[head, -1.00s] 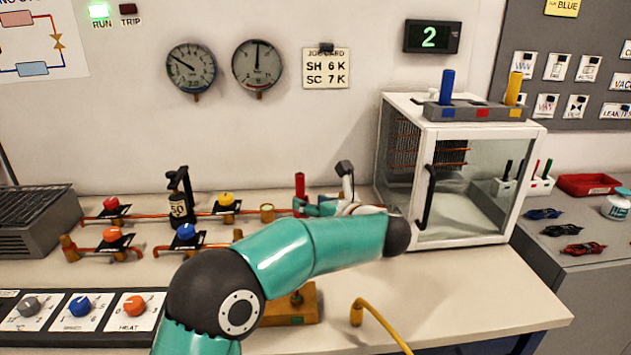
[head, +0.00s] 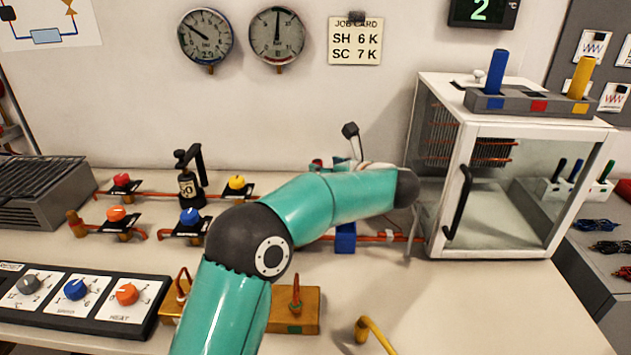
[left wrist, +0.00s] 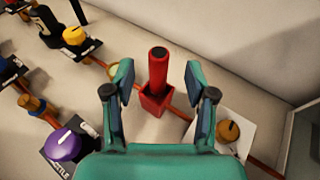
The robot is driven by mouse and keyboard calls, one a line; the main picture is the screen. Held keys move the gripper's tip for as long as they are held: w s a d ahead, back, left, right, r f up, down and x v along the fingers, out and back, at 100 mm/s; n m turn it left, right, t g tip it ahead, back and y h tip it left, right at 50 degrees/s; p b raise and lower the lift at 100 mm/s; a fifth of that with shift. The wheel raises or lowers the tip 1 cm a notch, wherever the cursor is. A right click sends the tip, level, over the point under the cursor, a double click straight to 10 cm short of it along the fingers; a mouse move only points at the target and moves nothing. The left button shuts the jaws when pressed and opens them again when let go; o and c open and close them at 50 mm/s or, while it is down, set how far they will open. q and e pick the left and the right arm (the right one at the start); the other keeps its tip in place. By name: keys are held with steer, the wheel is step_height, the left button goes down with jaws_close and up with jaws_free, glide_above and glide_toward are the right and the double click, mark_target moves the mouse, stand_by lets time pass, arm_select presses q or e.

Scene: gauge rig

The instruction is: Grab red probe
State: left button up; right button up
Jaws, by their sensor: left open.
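The red probe (left wrist: 157,70) stands upright in a square red holder (left wrist: 153,102) in the left wrist view. My left gripper (left wrist: 158,76) is open, with one finger on each side of the probe and a gap on both sides. The probe does not look gripped. In the head view my left gripper (head: 322,164) is small and partly hidden by its own wrist, and only a bit of red shows there. My right gripper is in neither view.
A grey rack (head: 515,103) on the glass-doored chamber (head: 447,190) holds a blue probe (head: 496,72) and a yellow probe (head: 582,78). Copper pipes with coloured valve knobs run along the bench. A purple knob (left wrist: 63,145) is near the gripper.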

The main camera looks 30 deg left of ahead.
arm_select(q)
steer(key=x, duration=0.2)
steer(key=p+x, duration=0.1)
steer(key=x, duration=0.2)
steer(key=shift+s+f, duration=0.15)
steer(key=shift+f, duration=0.05)
jaws_close()
